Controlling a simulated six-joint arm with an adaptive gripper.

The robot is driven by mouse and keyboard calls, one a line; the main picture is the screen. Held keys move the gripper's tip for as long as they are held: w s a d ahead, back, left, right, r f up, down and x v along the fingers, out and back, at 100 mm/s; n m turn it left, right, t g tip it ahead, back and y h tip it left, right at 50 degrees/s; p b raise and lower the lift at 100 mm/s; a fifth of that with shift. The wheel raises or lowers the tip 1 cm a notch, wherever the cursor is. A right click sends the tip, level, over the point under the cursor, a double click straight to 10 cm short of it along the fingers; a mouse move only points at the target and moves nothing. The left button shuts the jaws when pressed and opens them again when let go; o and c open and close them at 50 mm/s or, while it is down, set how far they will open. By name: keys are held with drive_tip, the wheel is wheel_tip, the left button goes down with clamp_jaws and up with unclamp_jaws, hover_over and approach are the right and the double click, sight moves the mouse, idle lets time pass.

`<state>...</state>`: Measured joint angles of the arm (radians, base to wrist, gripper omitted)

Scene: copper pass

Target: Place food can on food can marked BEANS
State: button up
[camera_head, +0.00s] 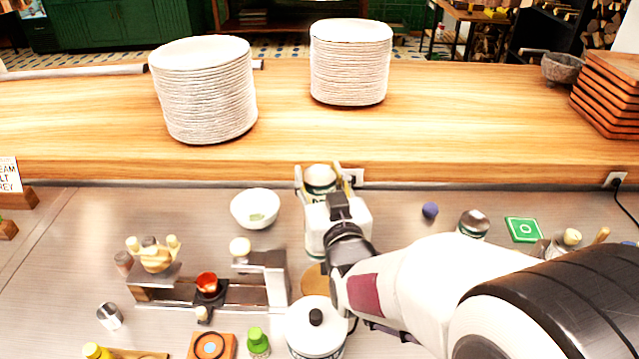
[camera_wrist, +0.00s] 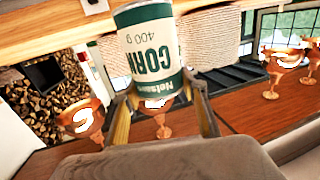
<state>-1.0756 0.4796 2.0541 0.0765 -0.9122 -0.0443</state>
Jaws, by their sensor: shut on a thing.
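My gripper (camera_head: 319,172) is shut on a white and green food can (camera_head: 320,182), one finger on each side of it, near the front of the wooden counter. In the wrist view the held can (camera_wrist: 148,45) reads CORN 400 g, and its lettering looks upside down there. In the head view another white and green can (camera_head: 314,243) shows partly below and behind my gripper. Its label is mostly hidden, so I cannot read BEANS on it. I cannot tell whether the two cans touch.
A white bowl (camera_head: 256,208) and a metal stand (camera_head: 262,276) are left of my gripper. A white lidded pot (camera_head: 315,330) is in front. A small purple ball (camera_head: 430,210) and a jar (camera_head: 472,224) are to the right. Plate stacks (camera_head: 205,95) stand on the wooden counter (camera_head: 280,130).

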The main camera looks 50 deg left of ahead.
drive_tip(key=shift+f, duration=0.95)
drive_tip(key=o, duration=1.5)
drive_tip(key=shift+f, duration=0.2)
drive_tip(key=shift+r, duration=0.2)
drive_tip(key=v, duration=1.2)
drive_tip(key=shift+w, duration=0.1)
